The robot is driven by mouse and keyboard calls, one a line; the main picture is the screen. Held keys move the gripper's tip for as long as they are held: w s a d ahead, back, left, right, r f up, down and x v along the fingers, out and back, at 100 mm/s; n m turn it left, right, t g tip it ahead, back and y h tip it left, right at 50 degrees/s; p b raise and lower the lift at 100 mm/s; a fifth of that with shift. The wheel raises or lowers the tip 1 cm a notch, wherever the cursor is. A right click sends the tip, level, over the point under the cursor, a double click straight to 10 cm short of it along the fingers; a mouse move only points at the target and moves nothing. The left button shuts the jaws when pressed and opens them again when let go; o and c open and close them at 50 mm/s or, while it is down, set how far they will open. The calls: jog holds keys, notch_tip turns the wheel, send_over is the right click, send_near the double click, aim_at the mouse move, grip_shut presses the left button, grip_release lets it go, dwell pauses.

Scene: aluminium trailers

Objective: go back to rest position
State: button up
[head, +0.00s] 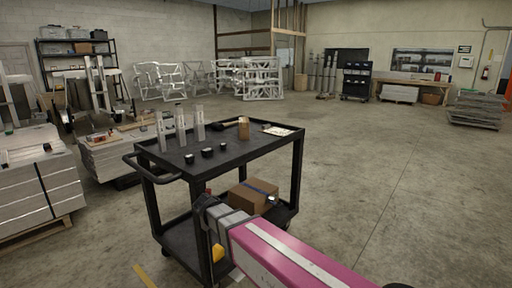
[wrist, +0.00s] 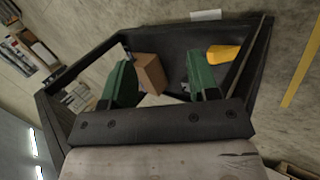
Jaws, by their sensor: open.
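My gripper (wrist: 160,75) shows in the wrist view with its two green fingers spread wide and nothing held between them. In the head view, my pink arm reaches in from the lower right. Its end is in front of the black cart (head: 262,150), at about the height between the upper and lower shelves. A cardboard box (head: 254,195) with a blue strip sits on the lower shelf, behind my arm's end. The box (wrist: 150,73) also appears beyond the fingers in the wrist view. The fingertips are not clear in the head view.
The cart top holds several upright metal pieces (head: 181,124), small black blocks (head: 207,152) and a brown container (head: 244,128). A yellow object (wrist: 225,52) is near the lower shelf. Metal stacks (head: 35,182) stand at left. The floor at right is open.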

jog(key=s+d+f+m+g+y, duration=0.1)
jog(key=s+d+f+m+y, duration=0.1)
jog(key=d, duration=0.8)
jog(key=s+d+f+m+g+y, duration=0.1)
jog(key=s+d+f+m+y, duration=0.1)
jog(key=d, duration=0.7)
jog(key=s+d+f+m+g+y, duration=0.2)
jog(key=s+d+f+m, duration=0.1)
jog(key=d, duration=0.7)
jog(key=shift+s+d+f, duration=0.15)
jog(key=shift+d, duration=0.15)
